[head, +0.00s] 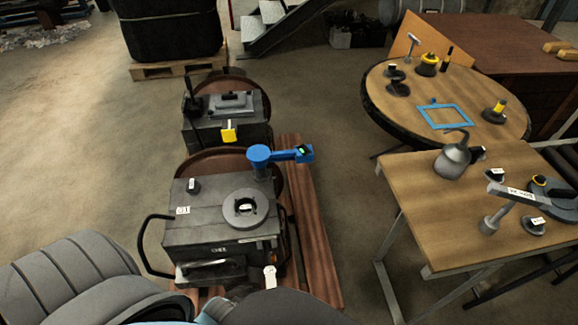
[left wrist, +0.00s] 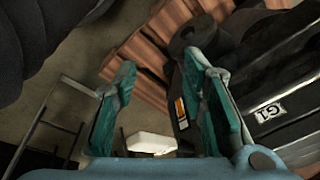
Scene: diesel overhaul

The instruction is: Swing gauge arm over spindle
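The gauge arm (head: 290,154) is a blue bar on a blue round post (head: 260,160), with a small green display at its right end. It points right, away from the spindle. The likely spindle is a grey round ring with a bright centre (head: 245,208) on top of the nearer dark machine block (head: 210,235). My left gripper (left wrist: 155,68) is open in the left wrist view, its teal fingers apart. A pale block (left wrist: 150,142) shows between or beyond the fingers; contact cannot be told. My left gripper's tips are hidden in the head view. My right gripper is out of view.
Reddish beams (head: 312,235) lie under and beside the blocks. A wooden table (head: 410,185) with an oil can (head: 453,160) stands at right. Bare floor lies left of the blocks.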

